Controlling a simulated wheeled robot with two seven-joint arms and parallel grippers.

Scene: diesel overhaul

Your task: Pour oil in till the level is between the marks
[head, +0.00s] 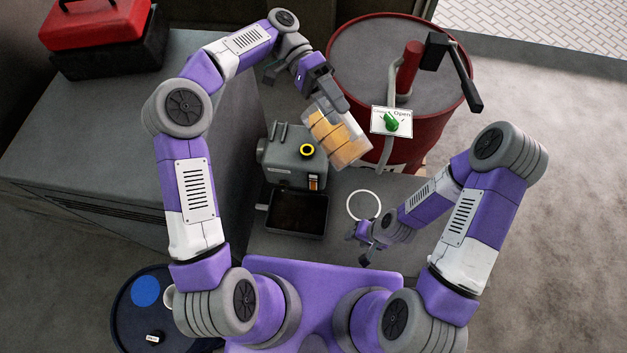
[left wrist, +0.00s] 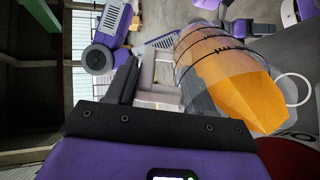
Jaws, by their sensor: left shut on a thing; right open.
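A clear jug (head: 338,137) with amber oil and dark bands hangs tilted above and right of the grey engine block (head: 283,164). My left gripper (head: 326,97) is shut on the jug's handle; the jug (left wrist: 222,65) and its pale handle (left wrist: 158,80) also show in the left wrist view. The block has a yellow-ringed filler opening (head: 307,150) on top, left of the jug. A small sight gauge (head: 314,184) on its front shows some amber; its marks and level are too small to read. I see no stream of oil. My right gripper (head: 364,246) is open and empty, low over the bench.
A black tray (head: 325,222) sits in front of the block. A white ring (head: 363,205) is right of the tray. A red toolbox (head: 95,22) is back left.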

